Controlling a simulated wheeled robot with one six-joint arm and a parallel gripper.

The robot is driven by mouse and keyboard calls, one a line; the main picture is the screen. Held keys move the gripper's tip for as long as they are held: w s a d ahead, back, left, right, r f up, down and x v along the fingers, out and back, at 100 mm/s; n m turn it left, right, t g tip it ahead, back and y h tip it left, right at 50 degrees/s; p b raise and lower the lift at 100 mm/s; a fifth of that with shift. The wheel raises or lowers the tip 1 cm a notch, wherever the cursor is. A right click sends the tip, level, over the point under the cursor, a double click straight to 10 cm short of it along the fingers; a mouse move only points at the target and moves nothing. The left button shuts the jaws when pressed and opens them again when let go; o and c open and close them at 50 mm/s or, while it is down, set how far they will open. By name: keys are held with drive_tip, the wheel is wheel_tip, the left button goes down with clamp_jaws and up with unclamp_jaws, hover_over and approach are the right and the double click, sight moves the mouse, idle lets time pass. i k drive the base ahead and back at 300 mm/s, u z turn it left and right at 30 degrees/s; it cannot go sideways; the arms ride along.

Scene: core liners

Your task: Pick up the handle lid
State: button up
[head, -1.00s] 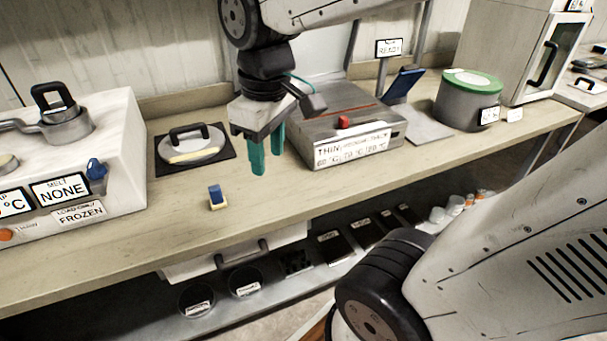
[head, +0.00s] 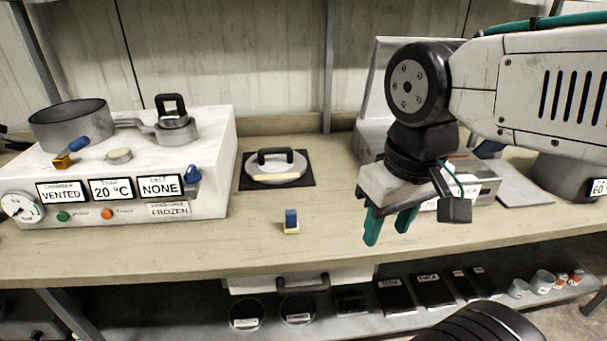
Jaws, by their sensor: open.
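A round grey lid (head: 290,178) with a black bar handle and a pale strip along its front lies flat on a black square mat (head: 247,183) on the bench. A second black upright handle (head: 170,103) stands on a small grey round piece (head: 176,132) on the white box. My gripper (head: 389,229) points down over the bench, to the right of and nearer than the flat lid. Its green fingers are apart with nothing between them. It is clear of both handled pieces.
The white box (head: 205,200), with a dial and labels, stands left and carries a grey pan (head: 68,125). A small blue and yellow block (head: 291,222) sits in front of the mat. A grey labelled device (head: 482,188) is partly hidden behind my gripper. Bench is clear around the block.

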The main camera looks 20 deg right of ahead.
sight(279, 165)
drive_tip(key=u, duration=0.8)
drive_tip(key=k, duration=1.1)
drive_tip(key=u, duration=1.05)
drive_tip(key=i, duration=1.15)
drive_tip(key=z, duration=1.15)
drive_tip(key=i, duration=0.7)
drive_tip(key=z, duration=1.05)
drive_tip(key=i, duration=0.25)
drive_tip(key=z, duration=0.25)
